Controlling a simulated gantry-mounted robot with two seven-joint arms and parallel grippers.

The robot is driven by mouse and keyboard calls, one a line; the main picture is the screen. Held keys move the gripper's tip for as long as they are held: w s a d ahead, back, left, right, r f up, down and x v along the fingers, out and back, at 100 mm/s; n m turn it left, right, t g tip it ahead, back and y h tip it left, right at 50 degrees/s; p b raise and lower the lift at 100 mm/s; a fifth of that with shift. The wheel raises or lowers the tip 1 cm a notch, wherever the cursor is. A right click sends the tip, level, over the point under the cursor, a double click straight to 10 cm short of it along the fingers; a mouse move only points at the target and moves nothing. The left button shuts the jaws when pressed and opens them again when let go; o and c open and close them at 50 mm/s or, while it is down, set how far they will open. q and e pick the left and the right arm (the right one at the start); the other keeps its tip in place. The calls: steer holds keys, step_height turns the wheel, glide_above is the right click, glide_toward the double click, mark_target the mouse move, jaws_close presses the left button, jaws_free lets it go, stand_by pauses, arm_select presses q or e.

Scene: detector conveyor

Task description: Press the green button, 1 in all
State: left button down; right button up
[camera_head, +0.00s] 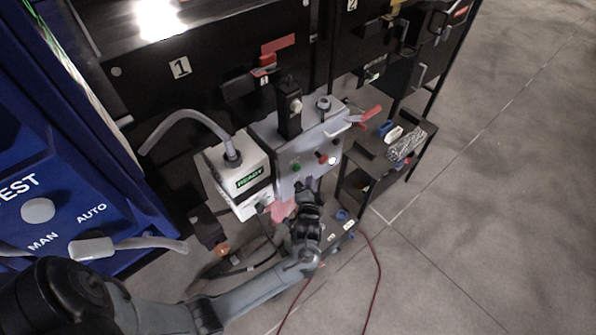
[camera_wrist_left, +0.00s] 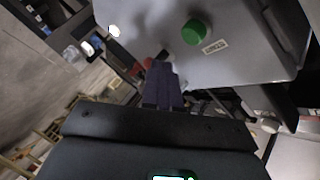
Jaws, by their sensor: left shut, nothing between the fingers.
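The green button (camera_head: 296,167) is a small round knob on the front of a grey control box (camera_head: 284,142). In the left wrist view the green button (camera_wrist_left: 196,31) stands out from the grey panel, with a small white label beside it. My left gripper (camera_head: 308,184) is in front of the box's lower front, below and a little right of the green button. In the wrist view its shut, empty fingertips (camera_wrist_left: 162,66) are apart from the button, which shows above and right of them. My right gripper is not in view.
A red button (camera_head: 322,157) sits right of the green one. A white box with a READY display (camera_head: 249,179) stands to the left. A dark shelf unit (camera_head: 372,185) stands to the right, and a blue cabinet (camera_head: 70,190) is at far left. Open grey floor lies right.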

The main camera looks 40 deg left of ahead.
mark_target(297, 169)
arm_select(q)
steer(key=shift+w+a+p, duration=0.15)
steer(key=shift+a+p, duration=0.25)
steer(key=shift+a, duration=1)
stand_by(0.9)
steer(key=shift+a, duration=0.15)
steer(key=shift+a+p, duration=0.3)
stand_by(0.4)
